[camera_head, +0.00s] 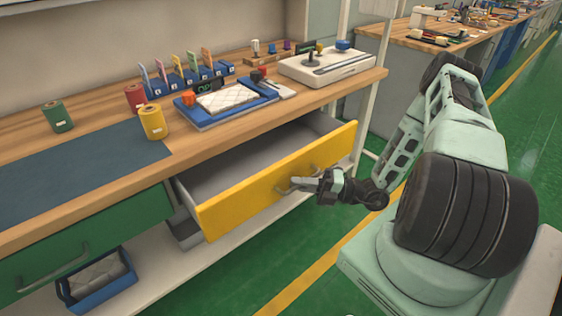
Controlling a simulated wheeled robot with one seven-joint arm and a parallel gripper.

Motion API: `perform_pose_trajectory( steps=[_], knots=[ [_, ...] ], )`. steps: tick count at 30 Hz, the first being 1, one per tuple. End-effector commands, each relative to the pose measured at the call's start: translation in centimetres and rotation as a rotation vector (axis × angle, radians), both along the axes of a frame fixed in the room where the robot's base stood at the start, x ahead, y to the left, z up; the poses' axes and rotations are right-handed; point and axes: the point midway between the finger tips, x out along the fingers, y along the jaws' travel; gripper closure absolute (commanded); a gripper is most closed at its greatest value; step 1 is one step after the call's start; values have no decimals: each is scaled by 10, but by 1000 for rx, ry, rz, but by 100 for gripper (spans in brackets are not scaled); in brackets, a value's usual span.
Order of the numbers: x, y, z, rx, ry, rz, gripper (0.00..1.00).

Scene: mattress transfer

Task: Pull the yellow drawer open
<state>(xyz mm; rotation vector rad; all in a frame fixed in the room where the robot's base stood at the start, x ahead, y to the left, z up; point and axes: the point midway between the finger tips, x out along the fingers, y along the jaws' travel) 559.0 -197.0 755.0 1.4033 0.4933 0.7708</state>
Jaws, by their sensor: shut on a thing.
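The yellow drawer (240,200) under the wooden workbench is pulled well out. Its grey inside shows and looks empty, though the far part lies under the benchtop. A metal handle (283,187) sits on the yellow front, right of its middle. My gripper (295,184) is at this handle, reaching in from the right, and is shut on it. The fingertips are small in the picture and partly cover the handle.
A closed green drawer (90,240) is at the left. A blue bin (100,285) stands on the lower shelf. The bench (210,142) holds spools, a blue tray and a white device (328,66). Green floor is clear in front.

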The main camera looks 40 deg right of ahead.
Motion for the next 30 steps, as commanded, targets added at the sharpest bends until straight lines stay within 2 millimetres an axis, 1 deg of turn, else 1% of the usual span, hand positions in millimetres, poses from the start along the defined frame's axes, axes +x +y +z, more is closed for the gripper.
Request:
perform_pose_trajectory(
  steps=[1, 6, 9, 12, 15, 18, 21, 30],
  knots=[
    [-18, -1, 3, 4, 4, -4, 100],
    [-69, -3, 2, 3, 4, -4, 100],
    [-93, -3, 1, 3, 1, -3, 100],
    [-113, -4, 1, 2, 1, -2, 100],
    [-127, -4, 0, 1, 1, 0, 100],
    [-137, -5, 0, 0, -1, 0, 100],
    [-142, -5, 0, -1, -1, 1, 100],
    [-145, -5, -1, -1, -1, 1, 100]
  ],
)
